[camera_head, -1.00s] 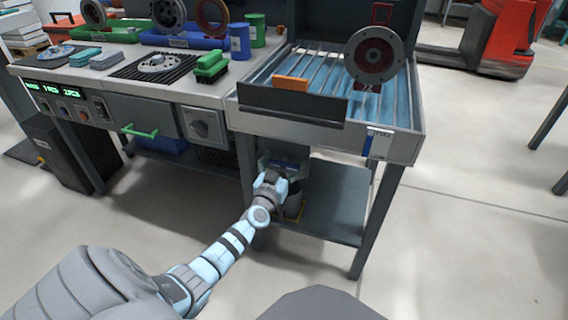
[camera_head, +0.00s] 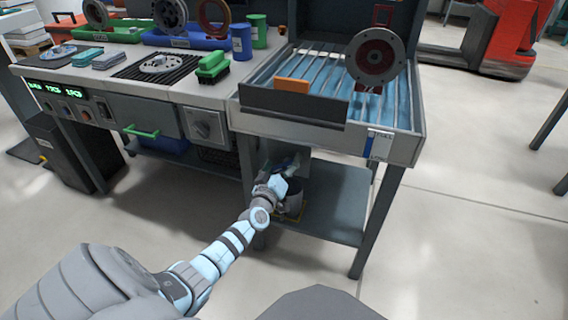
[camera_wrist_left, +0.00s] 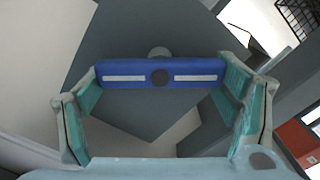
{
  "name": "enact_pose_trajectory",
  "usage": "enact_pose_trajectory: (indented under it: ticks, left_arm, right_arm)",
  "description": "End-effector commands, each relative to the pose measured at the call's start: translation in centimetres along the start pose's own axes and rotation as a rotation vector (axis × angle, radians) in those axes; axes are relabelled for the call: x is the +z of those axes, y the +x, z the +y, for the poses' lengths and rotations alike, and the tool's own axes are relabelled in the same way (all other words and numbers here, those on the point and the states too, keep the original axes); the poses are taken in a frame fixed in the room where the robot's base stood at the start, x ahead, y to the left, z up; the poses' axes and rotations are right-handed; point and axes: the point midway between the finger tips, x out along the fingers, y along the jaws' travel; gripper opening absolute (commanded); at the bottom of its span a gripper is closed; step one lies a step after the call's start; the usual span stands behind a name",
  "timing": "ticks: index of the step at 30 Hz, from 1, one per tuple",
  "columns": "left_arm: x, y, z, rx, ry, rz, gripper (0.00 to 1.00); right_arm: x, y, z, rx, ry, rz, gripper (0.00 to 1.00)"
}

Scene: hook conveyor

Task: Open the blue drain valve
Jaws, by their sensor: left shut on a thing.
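The blue drain valve handle (camera_wrist_left: 160,75) is a flat blue bar with two white stripes and a dark round centre, in the left wrist view. A pale round part shows behind its middle. My left gripper (camera_wrist_left: 162,84) is shut on this bar, with one finger at each end. In the head view, my left gripper (camera_head: 285,172) reaches under the wash table, between its legs; the valve there is mostly hidden by the gripper and shade. My right gripper is in neither view.
The table with the blue slatted basin (camera_head: 395,108) stands above my left gripper. Its lower shelf (camera_head: 335,205) carries a grey bucket (camera_head: 293,204) close to the gripper. Table legs (camera_head: 378,220) stand on either side.

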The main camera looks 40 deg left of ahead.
Motion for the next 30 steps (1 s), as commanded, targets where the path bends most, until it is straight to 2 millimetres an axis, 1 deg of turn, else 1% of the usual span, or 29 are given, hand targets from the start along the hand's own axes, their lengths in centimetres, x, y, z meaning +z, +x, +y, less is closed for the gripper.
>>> enact_pose_trajectory:
  ticks: [5,10,18,24,30]
  left_arm:
    - [0.1,0.0,-0.3,-0.001,-0.162,-0.001,0.55]
    - [0.1,0.0,-0.4,-0.001,-0.324,-0.001,0.55]
    - [0.3,0.0,-0.7,-0.002,-0.578,-0.001,0.55]
    - [0.3,0.0,-0.8,-0.001,-0.737,-0.001,0.55]
    - [0.4,0.0,-0.8,-0.001,-0.853,-0.001,0.55]
  right_arm:
    - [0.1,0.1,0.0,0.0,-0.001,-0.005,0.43]
    - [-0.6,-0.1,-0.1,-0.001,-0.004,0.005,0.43]
    - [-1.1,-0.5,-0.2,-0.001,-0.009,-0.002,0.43]
    - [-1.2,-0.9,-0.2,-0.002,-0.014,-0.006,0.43]
    - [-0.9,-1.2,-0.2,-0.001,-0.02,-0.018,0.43]
